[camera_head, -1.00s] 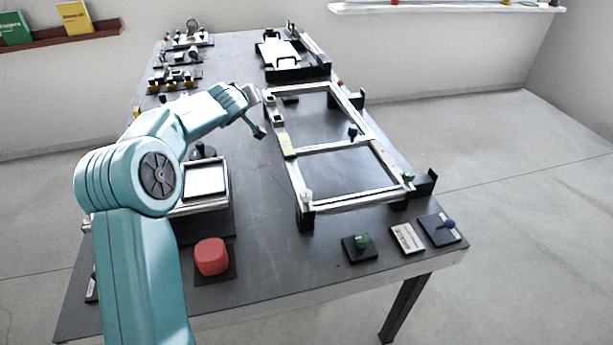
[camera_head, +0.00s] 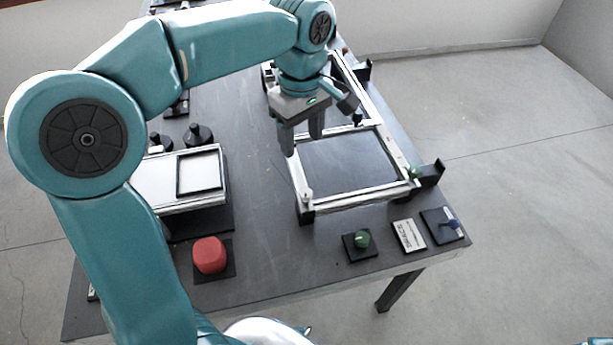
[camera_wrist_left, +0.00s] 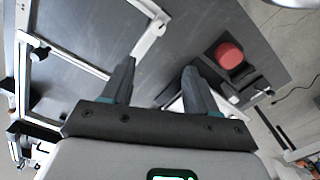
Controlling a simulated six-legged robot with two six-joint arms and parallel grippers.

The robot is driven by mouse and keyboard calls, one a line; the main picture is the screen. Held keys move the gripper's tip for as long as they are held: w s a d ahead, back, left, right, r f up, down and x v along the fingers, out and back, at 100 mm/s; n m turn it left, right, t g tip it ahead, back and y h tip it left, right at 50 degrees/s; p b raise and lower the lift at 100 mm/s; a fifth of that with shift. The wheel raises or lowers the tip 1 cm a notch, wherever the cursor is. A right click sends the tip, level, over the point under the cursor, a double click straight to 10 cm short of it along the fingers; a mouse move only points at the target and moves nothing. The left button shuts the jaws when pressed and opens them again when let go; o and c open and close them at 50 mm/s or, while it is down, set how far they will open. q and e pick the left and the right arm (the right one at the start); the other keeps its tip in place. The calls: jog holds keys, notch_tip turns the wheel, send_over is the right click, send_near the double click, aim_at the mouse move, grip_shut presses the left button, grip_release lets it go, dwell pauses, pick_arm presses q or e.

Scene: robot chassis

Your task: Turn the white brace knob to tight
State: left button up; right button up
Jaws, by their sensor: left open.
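The white brace knob (camera_head: 307,196) stands small and pale at the near left corner of the metal frame (camera_head: 365,198), which lies on the dark table. Which way the knob is turned is too small to tell. My left gripper (camera_head: 302,143) points down over the left side of the frame, beyond the knob and apart from it. It is open and empty. In the left wrist view the spread fingers (camera_wrist_left: 159,68) show with bare table between them, and a frame rail (camera_wrist_left: 148,42) runs just past them. My right gripper is not in view.
A green knob (camera_head: 362,239), a label plate (camera_head: 408,236) and a blue knob (camera_head: 450,224) sit along the near edge. A black knob (camera_head: 357,119) is on the frame. Table between box and frame is clear.

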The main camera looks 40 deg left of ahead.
aim_at(306, 192)
pick_arm(q)
jog(key=f, duration=1.6)
jog(key=shift+d+b, duration=0.35)
jog(key=shift+b, duration=0.05)
jog(key=c, duration=1)
